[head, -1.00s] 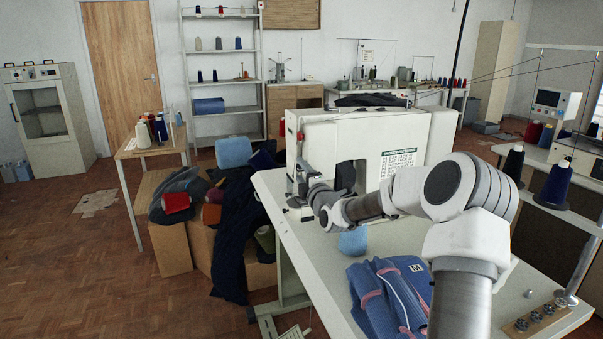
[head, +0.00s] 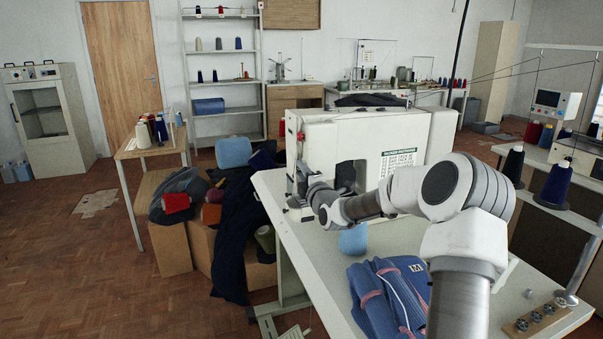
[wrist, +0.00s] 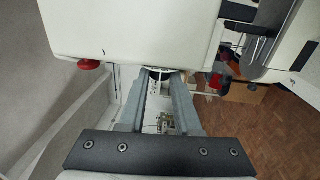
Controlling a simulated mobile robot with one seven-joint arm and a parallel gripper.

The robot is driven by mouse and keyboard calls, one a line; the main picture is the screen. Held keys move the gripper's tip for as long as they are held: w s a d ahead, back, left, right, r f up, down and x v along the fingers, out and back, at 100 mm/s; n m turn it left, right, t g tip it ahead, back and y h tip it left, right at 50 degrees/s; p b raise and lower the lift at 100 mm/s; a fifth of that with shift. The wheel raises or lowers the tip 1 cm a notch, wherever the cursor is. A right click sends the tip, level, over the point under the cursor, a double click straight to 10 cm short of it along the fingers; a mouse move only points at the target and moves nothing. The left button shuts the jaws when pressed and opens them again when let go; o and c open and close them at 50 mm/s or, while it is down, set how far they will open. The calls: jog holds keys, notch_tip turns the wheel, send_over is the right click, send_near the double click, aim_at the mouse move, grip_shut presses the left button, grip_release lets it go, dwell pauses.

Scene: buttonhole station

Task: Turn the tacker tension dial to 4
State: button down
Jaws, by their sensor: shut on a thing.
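The tacker is the white machine (head: 365,135) on the pale table, with a printed label on its side. My gripper (wrist: 160,76) reaches the machine's left end, and its fingertips are closed on a small dark round part, the tension dial (wrist: 160,71). The fingers cover most of the dial, so its numbers and setting cannot be read. In the head view my wrist is beside the machine's left end, and the dial is hidden there.
The machine's white housing (wrist: 135,30) is close above my fingers in the wrist view, with a red knob (wrist: 89,64) at its lower left. Folded blue garments (head: 390,295) and a light blue piece (head: 353,239) lie on the table (head: 310,265). A wooden block with metal bobbins (head: 537,319) is at the right front.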

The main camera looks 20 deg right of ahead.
jog(key=shift+a+f, duration=0.1)
jog(key=shift+a, duration=0.05)
jog(key=g+p, duration=0.1)
jog(key=r+g+p, duration=0.1)
jog(key=p, duration=0.1)
jog(key=g+p, duration=0.1)
jog(key=g, duration=0.1)
jog(key=shift+r+p, duration=0.25)
jog(key=shift+p, duration=0.15)
jog(key=shift+f+g, duration=0.1)
jog(key=shift+g, duration=0.2)
jog(key=shift+f, duration=0.1)
jog(key=c, duration=0.6)
grip_release()
